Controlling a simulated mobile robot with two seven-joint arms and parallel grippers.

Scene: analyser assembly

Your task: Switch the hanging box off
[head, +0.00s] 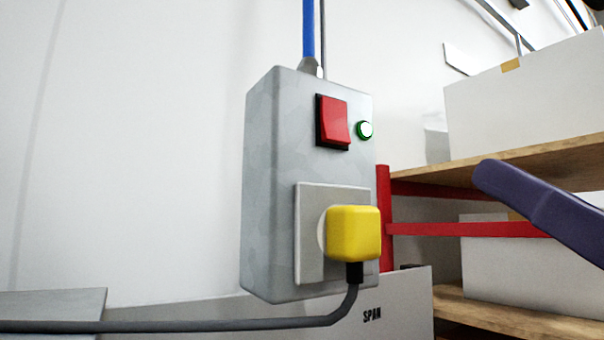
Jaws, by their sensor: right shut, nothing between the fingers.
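The hanging box (270,190) is a grey metal case in the middle of the head view, hung from a blue cable (308,30). A red rocker switch (334,121) in a black frame sits high on its front face. A round lamp (365,130) with a green rim and bright white centre is right of the switch. A yellow plug (353,233) sits in the grey socket plate (310,270) below. My right gripper (490,178), dark purple, reaches in from the right. It is shut and empty, apart from the box. My left gripper is out of view.
A grey cable (200,326) runs from the plug to the left edge. A wooden shelf (520,160) with red bars (460,229) and white boxes (530,100) stands at the right. A grey panel (410,310) marked "SPAN" is below the box. The space left of the box is clear.

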